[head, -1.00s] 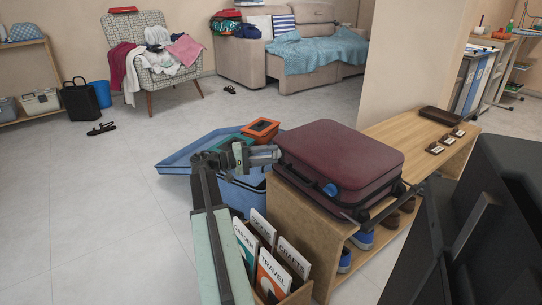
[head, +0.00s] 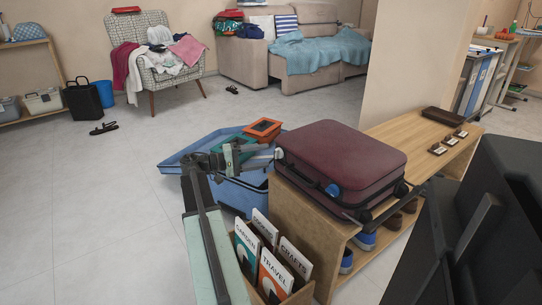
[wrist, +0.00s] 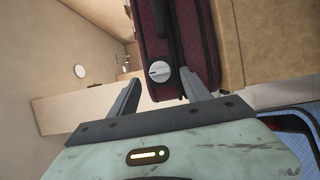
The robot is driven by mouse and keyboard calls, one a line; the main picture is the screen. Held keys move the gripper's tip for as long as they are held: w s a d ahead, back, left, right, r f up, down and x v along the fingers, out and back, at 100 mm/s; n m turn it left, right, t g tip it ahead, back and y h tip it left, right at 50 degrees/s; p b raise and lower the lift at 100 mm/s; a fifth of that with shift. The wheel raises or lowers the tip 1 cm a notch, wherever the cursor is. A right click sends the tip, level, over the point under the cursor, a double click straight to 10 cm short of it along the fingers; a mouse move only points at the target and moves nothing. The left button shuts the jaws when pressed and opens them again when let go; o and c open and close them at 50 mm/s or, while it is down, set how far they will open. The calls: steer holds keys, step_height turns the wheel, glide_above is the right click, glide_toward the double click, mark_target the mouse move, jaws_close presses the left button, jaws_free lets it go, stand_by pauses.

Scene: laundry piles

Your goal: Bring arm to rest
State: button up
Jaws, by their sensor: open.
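My arm reaches up from the bottom of the head view and bends right at the elbow. My gripper (head: 272,154) is at its end, beside the left end of a dark red suitcase (head: 340,162). In the wrist view my gripper (wrist: 165,92) has its two fingers spread apart. The suitcase (wrist: 182,35) shows beyond and between them, with a round pale disc (wrist: 159,72) on it. Nothing is held. Whether a finger touches the suitcase cannot be told.
The suitcase lies on a wooden shoe bench (head: 293,205). A box of books (head: 270,262) is right of my arm. Floor at left (head: 80,210) is clear.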

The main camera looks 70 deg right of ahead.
steer(key=shift+v, duration=1.85)
